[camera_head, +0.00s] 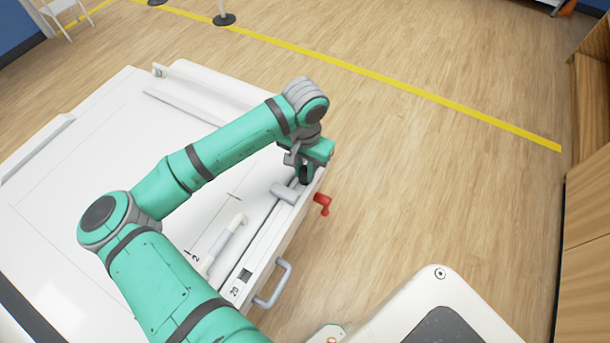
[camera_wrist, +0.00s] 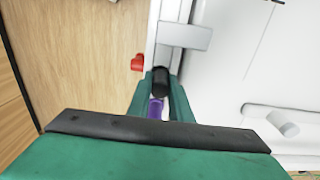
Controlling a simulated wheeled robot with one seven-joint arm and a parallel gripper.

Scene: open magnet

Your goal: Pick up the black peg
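A short black peg (camera_wrist: 160,82) shows between my fingertips in the wrist view, with a small purple patch just below it. My gripper (camera_head: 304,172) is low over the right edge of the white table. It also shows in the wrist view (camera_wrist: 161,80), with one green finger against each side of the peg and no clear gap. In the head view the peg is hard to tell from the dark finger parts. The peg's lower end is hidden, so I cannot see whether it still touches the table.
The white table (camera_head: 75,150) has a grey block (camera_head: 285,191) beside my gripper and a white bar handle (camera_head: 229,235). A red knob (camera_head: 322,202) and a side handle (camera_head: 273,285) stick out from its edge. Wooden floor (camera_head: 430,190) is clear to the right.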

